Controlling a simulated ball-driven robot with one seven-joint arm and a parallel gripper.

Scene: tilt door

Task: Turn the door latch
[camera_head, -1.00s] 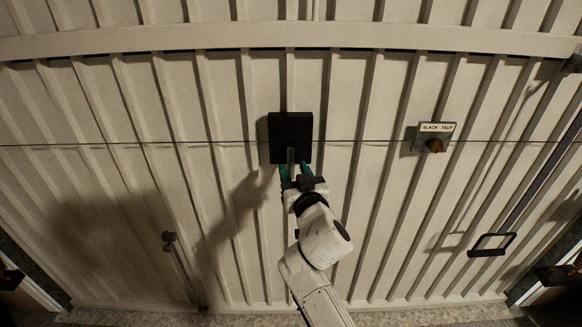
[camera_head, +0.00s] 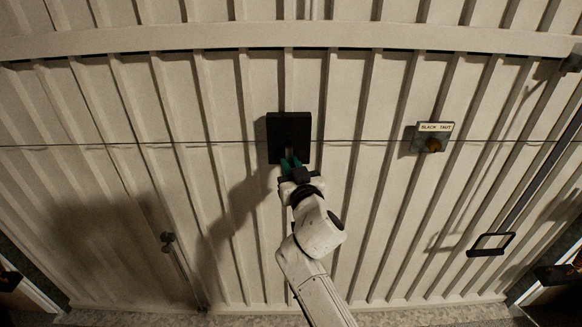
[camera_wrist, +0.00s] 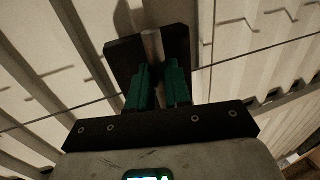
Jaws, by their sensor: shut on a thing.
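The door (camera_head: 225,210) is a wide, pale ribbed panel that fills the head view. The latch has a dark square plate (camera_head: 289,128) in the middle of the door, with a grey metal handle (camera_wrist: 152,48) standing on it. In the wrist view the dark plate (camera_wrist: 122,60) lies behind the fingers. My gripper (camera_head: 290,163) has green fingers and is at the plate's lower edge. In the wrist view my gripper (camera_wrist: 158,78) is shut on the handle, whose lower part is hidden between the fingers.
A thin cable (camera_head: 200,144) runs across the door behind the plate. A knob (camera_head: 433,145) under a "SLACK TAUT" label (camera_head: 435,127) sits to the right. A rod (camera_head: 180,262) stands at lower left.

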